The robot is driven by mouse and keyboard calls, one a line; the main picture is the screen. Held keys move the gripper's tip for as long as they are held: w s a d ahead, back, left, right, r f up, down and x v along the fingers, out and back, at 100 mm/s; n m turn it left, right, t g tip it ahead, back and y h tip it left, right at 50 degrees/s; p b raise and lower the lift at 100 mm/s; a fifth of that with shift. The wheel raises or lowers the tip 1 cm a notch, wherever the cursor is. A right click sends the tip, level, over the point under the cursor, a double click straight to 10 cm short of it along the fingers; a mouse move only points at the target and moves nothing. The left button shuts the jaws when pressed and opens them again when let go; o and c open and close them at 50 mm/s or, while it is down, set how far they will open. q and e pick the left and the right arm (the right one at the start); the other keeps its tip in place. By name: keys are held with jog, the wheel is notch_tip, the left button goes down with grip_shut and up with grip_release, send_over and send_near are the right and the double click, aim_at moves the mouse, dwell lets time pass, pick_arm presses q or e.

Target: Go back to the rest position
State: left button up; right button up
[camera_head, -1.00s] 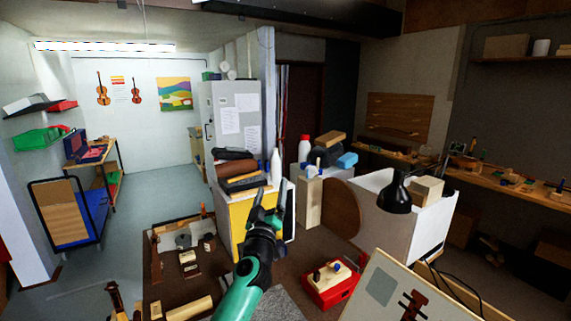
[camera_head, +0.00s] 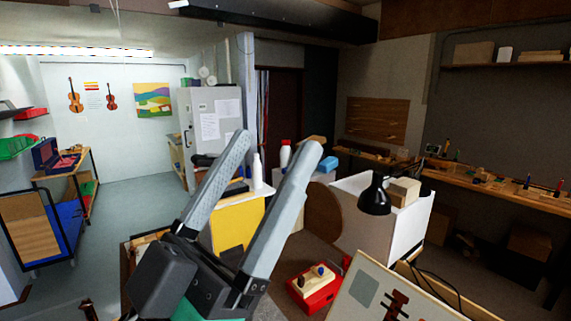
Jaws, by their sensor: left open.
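My left gripper (camera_head: 277,142) is large and close to the camera in the lower middle of the head view. Its two long grey fingers point up and to the right and stand well apart. It is open, with nothing between the fingers. It hides part of the bench and the yellow cabinet (camera_head: 232,232) behind it. My right gripper is not in view.
A red box with a cream top (camera_head: 314,285) lies on the brown bench right of my left gripper. A tilted board (camera_head: 375,297) is at the lower right. A black lamp (camera_head: 374,196) stands before a white bin (camera_head: 408,228).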

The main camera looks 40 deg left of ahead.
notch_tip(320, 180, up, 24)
jog(key=p, duration=2.3)
jog(key=shift+p, duration=0.35)
